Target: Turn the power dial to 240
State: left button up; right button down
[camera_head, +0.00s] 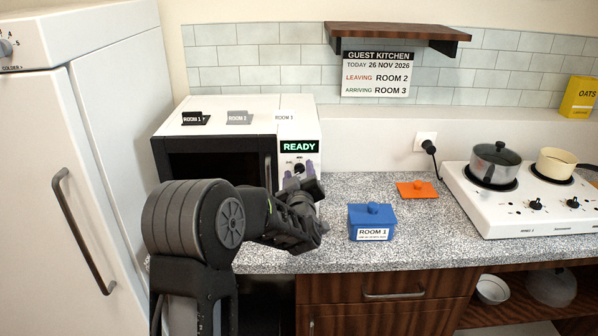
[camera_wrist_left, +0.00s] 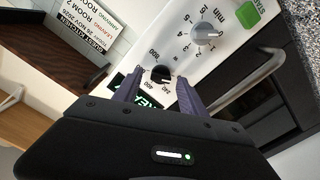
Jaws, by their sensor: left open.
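The power dial (camera_wrist_left: 160,73) is a small dark knob on the white control panel of the microwave (camera_head: 237,103). Printed numbers, including 240, 400 and 800, surround it; its exact setting is hard to read. My left gripper (camera_wrist_left: 160,79) is open, with its two purple-grey fingers on either side of the dial in the wrist view. I cannot tell if they touch it. In the head view the left gripper (camera_head: 299,174) is at the panel just below the READY display (camera_head: 299,147), and the dial shows as a dark spot between the fingers. My right gripper is not in view.
A grey timer dial (camera_wrist_left: 205,34) and a green start button (camera_wrist_left: 250,10) share the panel. Room cards stand on the microwave.

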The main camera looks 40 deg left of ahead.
pick_arm(q)
jog(key=shift+c, duration=0.6)
grip_shut()
